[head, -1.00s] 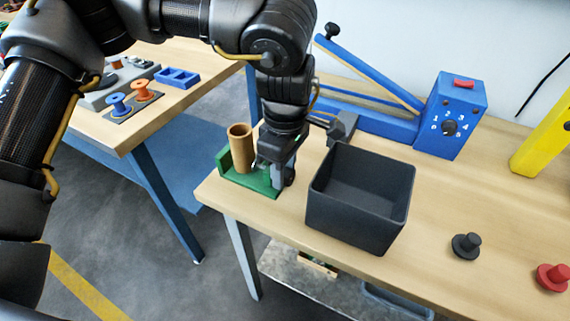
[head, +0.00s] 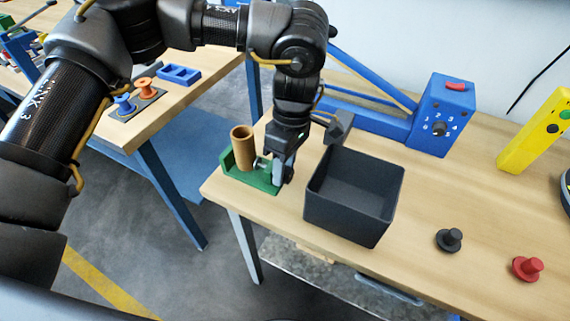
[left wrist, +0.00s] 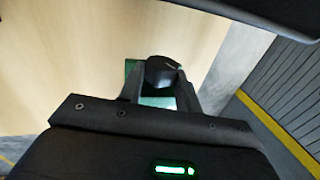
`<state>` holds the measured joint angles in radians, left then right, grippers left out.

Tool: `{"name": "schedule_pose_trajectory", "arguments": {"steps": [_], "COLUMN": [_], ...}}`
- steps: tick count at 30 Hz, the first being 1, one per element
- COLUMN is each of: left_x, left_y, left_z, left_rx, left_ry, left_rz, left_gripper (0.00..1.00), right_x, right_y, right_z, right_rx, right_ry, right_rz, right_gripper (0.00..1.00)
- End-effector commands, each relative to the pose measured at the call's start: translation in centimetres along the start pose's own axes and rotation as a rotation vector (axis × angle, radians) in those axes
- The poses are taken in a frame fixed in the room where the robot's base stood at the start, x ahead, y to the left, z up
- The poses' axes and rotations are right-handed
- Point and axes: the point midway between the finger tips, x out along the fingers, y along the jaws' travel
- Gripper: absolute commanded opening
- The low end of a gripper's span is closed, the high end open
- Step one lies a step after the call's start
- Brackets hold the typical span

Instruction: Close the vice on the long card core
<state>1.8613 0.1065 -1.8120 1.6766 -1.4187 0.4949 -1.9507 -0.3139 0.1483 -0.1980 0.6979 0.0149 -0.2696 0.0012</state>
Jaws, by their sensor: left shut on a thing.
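The green vice (head: 240,178) sits at the near left corner of the wooden bench. The long card core (head: 243,150), a brown tube, stands upright in it, close to the upright green wall on the left. A pale screw part shows just right of the core. My left gripper (head: 281,172) points down at the vice's right end and is shut on the dark vice knob (left wrist: 162,70), which shows between the two fingers in the left wrist view. The fingers hide part of the vice's right side, and I cannot tell whether the moving jaw touches the core. My right gripper is not in view.
A dark open bin (head: 355,195) stands just right of the gripper. A blue machine with a dial (head: 440,115) is behind it. A black knobbed piece (head: 449,239) and a red one (head: 527,268) lie at the right. A second table with spools (head: 147,88) is at the left.

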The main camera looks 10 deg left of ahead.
Motion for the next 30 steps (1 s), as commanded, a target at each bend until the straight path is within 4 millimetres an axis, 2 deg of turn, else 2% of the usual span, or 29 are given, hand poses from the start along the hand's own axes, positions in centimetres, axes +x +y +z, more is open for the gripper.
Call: {"name": "schedule_pose_trajectory", "arguments": {"steps": [3, 4, 9, 17, 20, 23, 30], "left_x": [0.0, 0.0, 0.0, 0.0, -0.6, -2.1, -7.1], "left_y": [0.0, 0.0, 0.0, 0.0, 0.0, 0.0, 0.0], "left_z": [0.1, 0.1, 0.0, 0.0, 0.0, 0.0, 0.1], "left_rx": [0.002, 0.002, 0.001, 0.000, 0.000, -0.001, -0.001], "left_ry": [-0.001, -0.001, -0.001, -0.001, -0.001, 0.000, 0.001], "left_rz": [-0.001, -0.001, -0.001, 0.000, 0.002, 0.004, 0.004], "left_gripper": [0.11, 0.35, 0.56, 0.56, 0.56, 0.56, 0.56], "right_x": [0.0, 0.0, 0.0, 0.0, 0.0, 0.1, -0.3], "right_y": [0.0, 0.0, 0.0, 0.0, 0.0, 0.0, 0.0], "right_z": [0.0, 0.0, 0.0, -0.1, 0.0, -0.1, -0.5], "right_rx": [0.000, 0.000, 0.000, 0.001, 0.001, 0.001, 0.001], "right_ry": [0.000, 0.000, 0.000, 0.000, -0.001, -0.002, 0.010], "right_rz": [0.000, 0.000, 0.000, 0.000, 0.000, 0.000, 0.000], "right_gripper": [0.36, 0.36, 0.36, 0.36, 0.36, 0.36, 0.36]}}
